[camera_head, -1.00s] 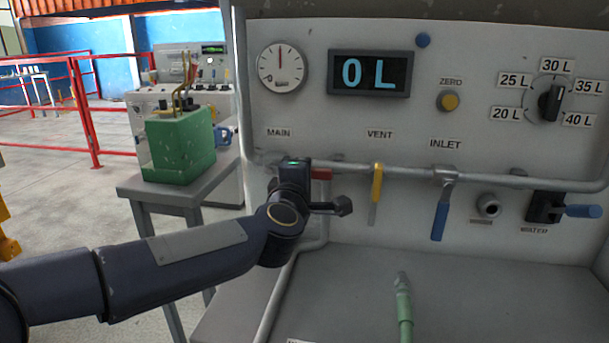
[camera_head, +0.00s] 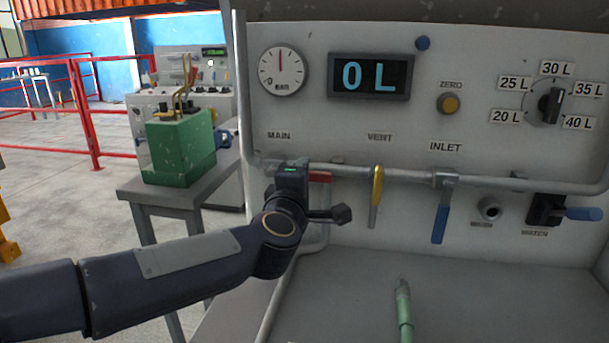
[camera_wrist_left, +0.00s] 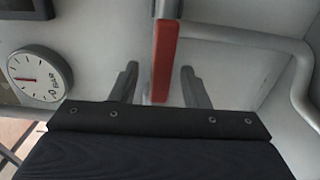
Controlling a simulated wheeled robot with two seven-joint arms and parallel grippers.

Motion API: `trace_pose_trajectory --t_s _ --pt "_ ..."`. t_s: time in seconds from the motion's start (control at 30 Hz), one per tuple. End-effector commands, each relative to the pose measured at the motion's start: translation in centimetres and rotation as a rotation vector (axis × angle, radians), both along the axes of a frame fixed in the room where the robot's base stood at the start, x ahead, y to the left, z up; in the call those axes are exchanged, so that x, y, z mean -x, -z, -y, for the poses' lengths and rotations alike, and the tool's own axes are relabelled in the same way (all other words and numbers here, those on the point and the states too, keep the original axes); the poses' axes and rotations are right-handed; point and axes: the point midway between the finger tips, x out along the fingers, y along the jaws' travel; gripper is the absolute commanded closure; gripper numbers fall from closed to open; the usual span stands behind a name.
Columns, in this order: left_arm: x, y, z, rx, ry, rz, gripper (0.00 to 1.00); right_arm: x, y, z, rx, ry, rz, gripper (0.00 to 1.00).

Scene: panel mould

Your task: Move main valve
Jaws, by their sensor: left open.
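The main valve's red handle (camera_wrist_left: 163,60) shows in the left wrist view, pointing down the picture between my two spread fingers. In the head view only a short red piece of the handle (camera_head: 319,176) shows on the pipe beneath the MAIN label; my wrist hides the rest. My left gripper (camera_wrist_left: 158,90) is open. Its fingers stand on either side of the handle, with a visible gap on both sides. The left arm (camera_head: 284,218) reaches in from the left in the head view. My right gripper is not in view.
On the panel, the yellow vent handle (camera_head: 376,196) and blue inlet handle (camera_head: 441,215) hang down right of the wrist. The pipe (camera_head: 405,176) crosses the panel. The display (camera_head: 370,75) reads 0 L. A green container (camera_head: 180,148) stands on a side table. A green hose end (camera_head: 403,305) stands in front.

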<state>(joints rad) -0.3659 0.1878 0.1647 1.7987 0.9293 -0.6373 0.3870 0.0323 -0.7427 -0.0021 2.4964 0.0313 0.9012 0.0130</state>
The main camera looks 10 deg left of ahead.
Motion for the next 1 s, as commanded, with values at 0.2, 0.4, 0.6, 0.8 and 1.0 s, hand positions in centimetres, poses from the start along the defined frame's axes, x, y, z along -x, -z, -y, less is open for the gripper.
trace_pose_trajectory --t_s 0.2,0.4,0.6,0.8,1.0 --pt "4.0 -0.1 -0.1 0.0 0.003 0.002 0.58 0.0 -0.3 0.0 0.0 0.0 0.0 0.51" --pt "5.9 -0.1 -0.2 0.0 0.001 0.002 0.58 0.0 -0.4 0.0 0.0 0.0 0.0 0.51" --pt "6.1 0.0 -0.2 0.0 0.001 0.001 0.58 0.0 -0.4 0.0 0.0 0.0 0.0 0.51" --pt "6.1 0.0 -0.2 0.0 0.001 0.001 0.58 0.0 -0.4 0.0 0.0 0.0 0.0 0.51" --pt "6.1 0.0 -0.2 0.0 0.001 0.001 0.58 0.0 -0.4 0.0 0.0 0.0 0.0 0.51"
